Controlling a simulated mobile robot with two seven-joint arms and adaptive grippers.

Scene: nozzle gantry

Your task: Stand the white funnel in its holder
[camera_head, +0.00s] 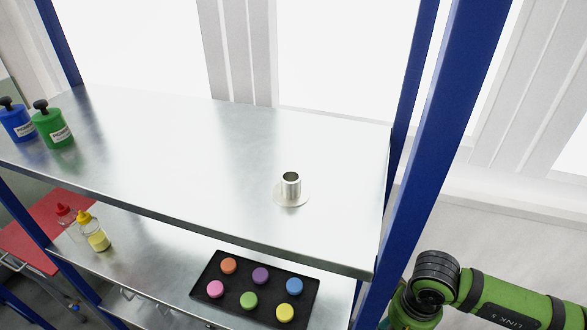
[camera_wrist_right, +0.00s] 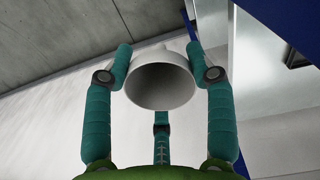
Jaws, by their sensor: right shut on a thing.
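The white funnel (camera_wrist_right: 160,80) shows in the right wrist view, between the fingers of my right gripper (camera_wrist_right: 162,78). The gripper is shut on it, with fingers on its left and right sides and a third finger below. The funnel's round opening faces the camera. The funnel and the right gripper are out of the head view. The holder (camera_head: 291,187), a short metal tube on a round base, stands upright and empty on the upper shelf near its right end. My left gripper is in neither view.
The metal upper shelf (camera_head: 190,150) is mostly clear. Blue (camera_head: 18,124) and green (camera_head: 52,127) containers stand at its left end. A blue post (camera_head: 425,150) rises at its right end. Below are a black tray (camera_head: 256,287) of coloured round pieces and two squeeze bottles (camera_head: 94,232).

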